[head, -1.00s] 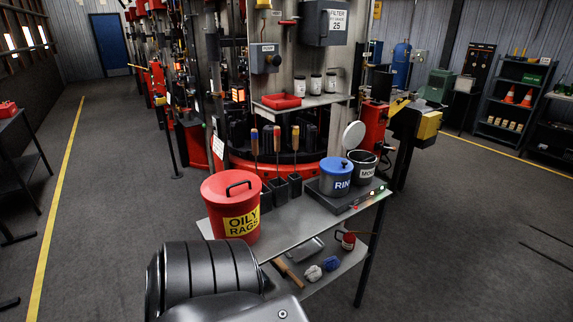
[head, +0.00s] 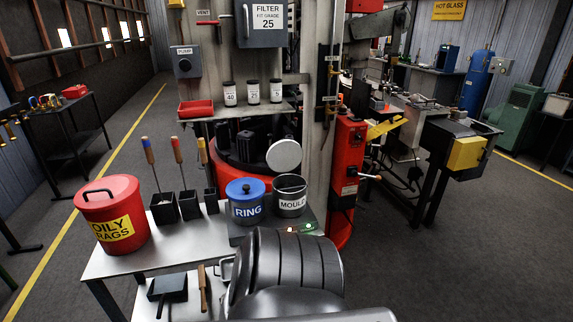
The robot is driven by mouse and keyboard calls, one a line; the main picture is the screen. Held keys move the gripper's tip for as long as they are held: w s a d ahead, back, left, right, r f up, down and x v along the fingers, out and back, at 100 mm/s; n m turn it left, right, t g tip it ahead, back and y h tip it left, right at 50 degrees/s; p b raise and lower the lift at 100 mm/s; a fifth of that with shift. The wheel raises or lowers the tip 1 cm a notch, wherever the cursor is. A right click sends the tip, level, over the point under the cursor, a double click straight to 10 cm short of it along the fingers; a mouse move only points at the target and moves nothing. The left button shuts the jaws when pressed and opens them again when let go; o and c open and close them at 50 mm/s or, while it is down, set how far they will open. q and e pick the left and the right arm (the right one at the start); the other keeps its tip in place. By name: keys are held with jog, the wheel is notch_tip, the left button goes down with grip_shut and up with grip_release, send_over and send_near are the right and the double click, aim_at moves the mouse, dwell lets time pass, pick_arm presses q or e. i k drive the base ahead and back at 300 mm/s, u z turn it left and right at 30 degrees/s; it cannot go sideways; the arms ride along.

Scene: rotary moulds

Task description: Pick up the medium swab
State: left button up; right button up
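Three swabs stand upright, handles up, in small black holders on the metal cart. One has a blue and orange handle (head: 148,150), one a red handle (head: 176,150), and one a yellow and orange handle (head: 203,152). The red-handled one is in the middle. Their heads are hidden inside the holders (head: 164,208), and I cannot tell from size which is the medium swab. Neither gripper is in view; only a dark, ribbed part of my own arm shows at the bottom centre.
The cart top (head: 192,244) also holds a red OILY RAGS can (head: 109,213), a blue RING pot (head: 246,203) and a MOULD pot (head: 290,196) with raised lid. A shelf with jars (head: 252,92) stands behind. Open floor lies left and right.

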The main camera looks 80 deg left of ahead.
aim_at(174, 140)
jog(key=i, duration=1.1)
jog(key=u, duration=3.6)
jog(key=i, duration=0.9)
jog(key=u, duration=0.05)
